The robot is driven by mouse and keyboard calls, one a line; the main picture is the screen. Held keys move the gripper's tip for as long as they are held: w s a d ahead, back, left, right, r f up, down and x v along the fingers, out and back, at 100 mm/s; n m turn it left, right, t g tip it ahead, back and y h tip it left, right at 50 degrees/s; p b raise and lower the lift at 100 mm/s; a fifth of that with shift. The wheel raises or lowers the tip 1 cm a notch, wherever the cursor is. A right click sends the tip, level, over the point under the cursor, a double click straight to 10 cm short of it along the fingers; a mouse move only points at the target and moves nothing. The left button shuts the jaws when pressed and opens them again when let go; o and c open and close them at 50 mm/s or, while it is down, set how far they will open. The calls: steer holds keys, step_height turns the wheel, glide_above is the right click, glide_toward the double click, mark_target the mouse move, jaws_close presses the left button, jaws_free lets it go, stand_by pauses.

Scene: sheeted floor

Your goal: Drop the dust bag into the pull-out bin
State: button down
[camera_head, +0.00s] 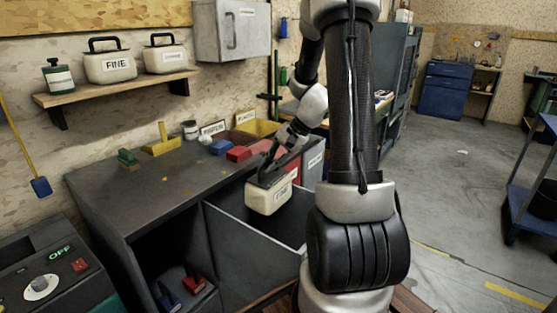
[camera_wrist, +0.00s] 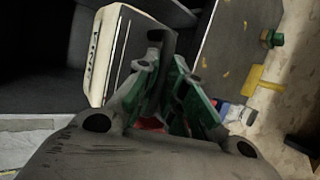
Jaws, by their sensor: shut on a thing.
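The dust bag is a cream, box-like bag (camera_head: 268,198) with a dark top and handle and a label on its front that is too small to read surely. My gripper (camera_head: 283,163) is shut on its handle, and the bag hangs below it. In the wrist view the bag (camera_wrist: 104,58) is at upper left, and its dark handle lies between the green finger pads (camera_wrist: 172,92). The pull-out bin (camera_head: 245,262) is a dark grey open box drawn out of the workbench. The bag hangs over the bin's opening, its lower part near rim height; the bin's floor is hidden.
The dark workbench (camera_head: 130,190) holds a yellow tool (camera_head: 161,146), a green block (camera_head: 128,160), red and blue blocks and labelled bins. Two similar cream bags (camera_head: 110,66) (camera_head: 166,59) stand on the wall shelf. A console (camera_head: 45,280) stands at lower left.

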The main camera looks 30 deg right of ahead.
mark_target(274, 176)
steer(key=shift+d+f, duration=0.1)
steer(key=shift+f, duration=2.95)
steer(key=c, duration=1.4)
jaws_free()
steer(key=shift+s+r, duration=0.1)
steer(key=v, duration=1.2)
